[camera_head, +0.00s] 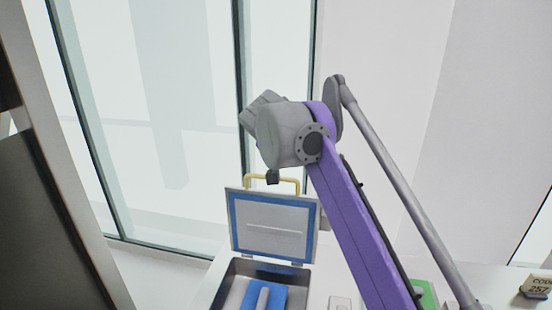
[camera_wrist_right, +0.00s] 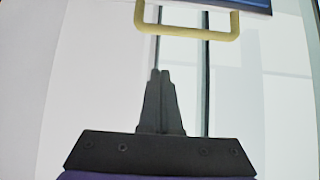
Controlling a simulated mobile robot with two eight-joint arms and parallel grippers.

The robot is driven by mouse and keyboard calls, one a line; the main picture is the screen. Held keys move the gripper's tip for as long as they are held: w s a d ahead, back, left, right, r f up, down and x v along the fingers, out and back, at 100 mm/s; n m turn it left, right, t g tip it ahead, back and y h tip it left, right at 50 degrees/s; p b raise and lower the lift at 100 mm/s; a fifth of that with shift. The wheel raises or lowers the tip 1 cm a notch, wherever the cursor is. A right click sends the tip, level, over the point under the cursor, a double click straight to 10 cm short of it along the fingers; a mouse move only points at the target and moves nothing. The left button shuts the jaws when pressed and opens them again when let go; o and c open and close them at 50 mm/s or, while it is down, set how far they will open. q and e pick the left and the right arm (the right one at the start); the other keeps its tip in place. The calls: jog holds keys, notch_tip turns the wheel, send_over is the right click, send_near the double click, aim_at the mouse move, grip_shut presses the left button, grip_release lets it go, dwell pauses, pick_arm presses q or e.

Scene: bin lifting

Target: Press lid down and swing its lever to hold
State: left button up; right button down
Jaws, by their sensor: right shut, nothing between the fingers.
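The lid (camera_head: 262,222) stands open and upright at the back of a grey bin (camera_head: 228,274) in the head view. It is pale grey with a blue border. A yellow U-shaped bar (camera_head: 285,180), perhaps its lever, rises from the lid's top edge. In the wrist view the yellow bar (camera_wrist_right: 190,30) hangs from a dark blue edge. My right gripper (camera_wrist_right: 160,73) is shut and empty, its tips apart from the bar in that picture. In the head view only a dark bit of the right gripper (camera_head: 272,178) shows beside the bar. My left gripper is out of view.
Blue and pale items (camera_head: 264,296) lie in the bin. A green object (camera_head: 425,293) is partly hidden behind my right arm. A small block marked CODE 257 (camera_head: 537,287) sits at the right on the white surface. Tall glass panes (camera_head: 170,110) stand behind.

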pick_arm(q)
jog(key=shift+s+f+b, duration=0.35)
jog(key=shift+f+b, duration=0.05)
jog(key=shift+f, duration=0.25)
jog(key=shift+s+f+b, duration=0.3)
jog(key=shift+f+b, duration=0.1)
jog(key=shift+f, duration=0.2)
pick_arm(e)
jog(key=shift+w+d+f, duration=0.1)
jog(key=shift+w+f, duration=0.15)
jog(key=shift+f, duration=0.7)
jog(key=shift+w+d+f, duration=0.1)
jog(key=shift+w+f, duration=0.2)
jog(key=shift+f, duration=0.7)
jog(key=shift+w+f, duration=0.25)
jog(key=shift+f, duration=0.7)
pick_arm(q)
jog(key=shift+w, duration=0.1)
pick_arm(e)
jog(key=shift+w, duration=0.1)
jog(key=shift+f, duration=0.1)
